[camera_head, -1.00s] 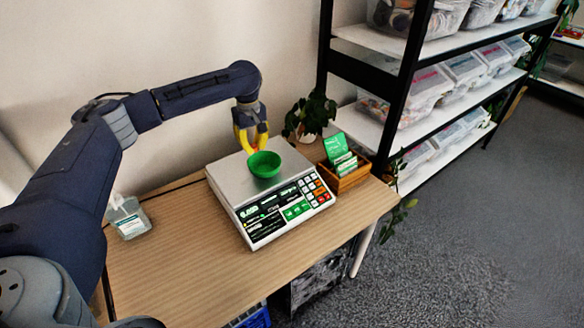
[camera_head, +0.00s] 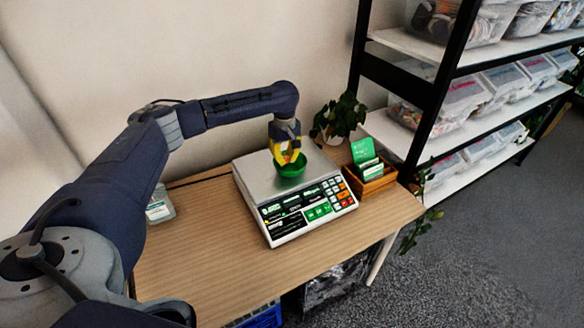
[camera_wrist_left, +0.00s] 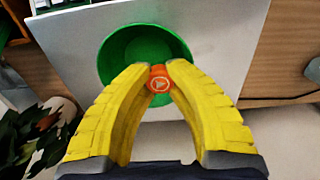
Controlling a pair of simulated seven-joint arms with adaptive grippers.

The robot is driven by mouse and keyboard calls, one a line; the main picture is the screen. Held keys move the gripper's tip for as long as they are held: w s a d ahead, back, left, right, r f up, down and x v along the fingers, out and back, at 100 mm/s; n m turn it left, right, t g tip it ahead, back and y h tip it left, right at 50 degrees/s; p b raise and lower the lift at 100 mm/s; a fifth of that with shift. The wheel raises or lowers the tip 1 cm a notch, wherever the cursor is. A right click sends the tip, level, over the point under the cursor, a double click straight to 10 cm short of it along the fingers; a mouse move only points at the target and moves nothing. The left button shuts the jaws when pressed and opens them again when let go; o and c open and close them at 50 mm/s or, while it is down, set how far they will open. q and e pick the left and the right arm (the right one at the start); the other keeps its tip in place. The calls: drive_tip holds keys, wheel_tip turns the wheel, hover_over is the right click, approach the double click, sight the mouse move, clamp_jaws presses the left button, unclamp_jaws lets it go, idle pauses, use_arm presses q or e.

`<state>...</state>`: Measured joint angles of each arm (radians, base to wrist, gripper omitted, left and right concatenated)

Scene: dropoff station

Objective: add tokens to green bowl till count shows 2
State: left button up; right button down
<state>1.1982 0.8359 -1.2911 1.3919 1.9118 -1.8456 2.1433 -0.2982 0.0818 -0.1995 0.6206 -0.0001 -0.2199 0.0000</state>
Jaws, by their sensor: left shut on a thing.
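The green bowl (camera_head: 290,170) stands on the pale metal plate of a counting scale (camera_head: 251,178). My left gripper (camera_head: 288,160), with yellow fingers, is over the bowl and hides part of it. In the left wrist view the left gripper (camera_wrist_left: 159,75) is shut on an orange token (camera_wrist_left: 159,79) with a pale mark on its face. The token is in front of the green bowl (camera_wrist_left: 128,50) in that view; the bowl's visible inside looks empty. The scale's display (camera_head: 271,210) is lit green, but its digits are too small to read. My right gripper is not in view.
A wooden box of cards (camera_head: 374,183) and a potted plant (camera_head: 342,117) stand right of the scale. A sanitizer bottle (camera_head: 160,207) is at left, partly behind my arm. A shelf with clear bins (camera_head: 470,100) stands at right. The front of the wooden table (camera_head: 210,265) is clear.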

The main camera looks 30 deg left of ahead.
use_arm(q)
drive_tip(key=o, duration=0.8)
wheel_tip(320, 180, up, 12)
drive_tip(key=shift+f, duration=0.1)
idle(0.5)
idle(0.3)
